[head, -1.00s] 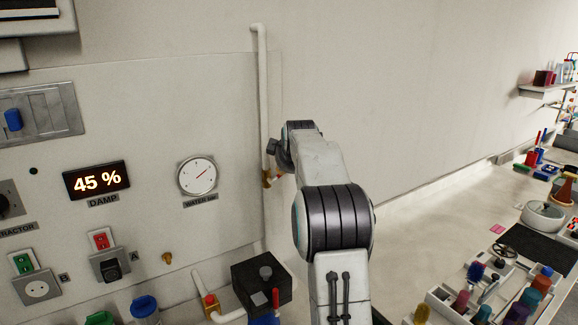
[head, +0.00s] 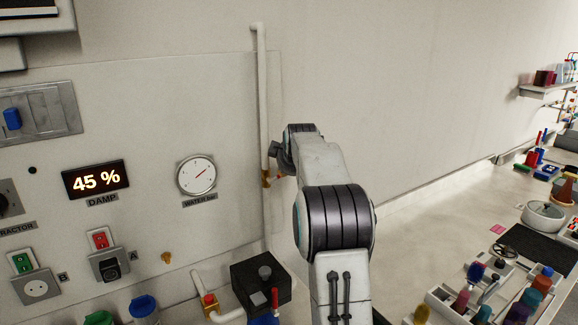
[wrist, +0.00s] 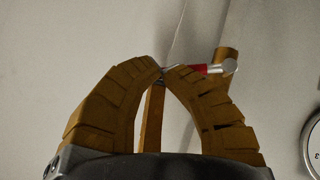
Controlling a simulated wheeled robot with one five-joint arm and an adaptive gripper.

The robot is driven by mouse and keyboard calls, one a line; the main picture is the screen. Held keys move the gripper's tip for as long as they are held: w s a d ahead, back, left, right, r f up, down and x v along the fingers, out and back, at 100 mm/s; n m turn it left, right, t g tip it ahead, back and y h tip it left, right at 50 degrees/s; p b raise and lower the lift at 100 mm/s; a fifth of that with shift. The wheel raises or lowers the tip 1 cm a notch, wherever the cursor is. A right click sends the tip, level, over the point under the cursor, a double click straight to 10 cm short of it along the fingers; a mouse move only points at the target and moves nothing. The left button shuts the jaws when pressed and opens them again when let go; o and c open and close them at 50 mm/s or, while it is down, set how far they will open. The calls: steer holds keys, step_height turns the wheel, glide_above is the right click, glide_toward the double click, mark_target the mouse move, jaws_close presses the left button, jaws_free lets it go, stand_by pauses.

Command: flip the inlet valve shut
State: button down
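The valve on the white vertical pipe (head: 264,110) shows as a small brass fitting (head: 266,179) in the head view. In the wrist view its brass body (wrist: 226,56) is at upper right, with a lever (wrist: 208,69) of red grip and silver end lying roughly level. My gripper (wrist: 171,70) has its brown fingers curved in, tips almost meeting. The lever runs behind the right fingertip. I cannot tell whether the tips touch or hold it. In the head view my arm hides most of my gripper beside the valve.
A water gauge (head: 197,175) and a damp display reading 45 % (head: 96,179) are on the panel left of the pipe. A black box (head: 262,282) and a red-topped brass fitting (head: 209,302) sit below. Cluttered bench items stand at right. The wall right of the pipe is bare.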

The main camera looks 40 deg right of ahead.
steer(key=shift+d+f+b, duration=0.2)
steer(key=shift+f+b, duration=0.1)
steer(key=shift+f, duration=0.2)
steer(key=shift+d+f+b, duration=0.15)
steer(key=shift+f+b, duration=0.1)
steer(key=shift+f, duration=0.3)
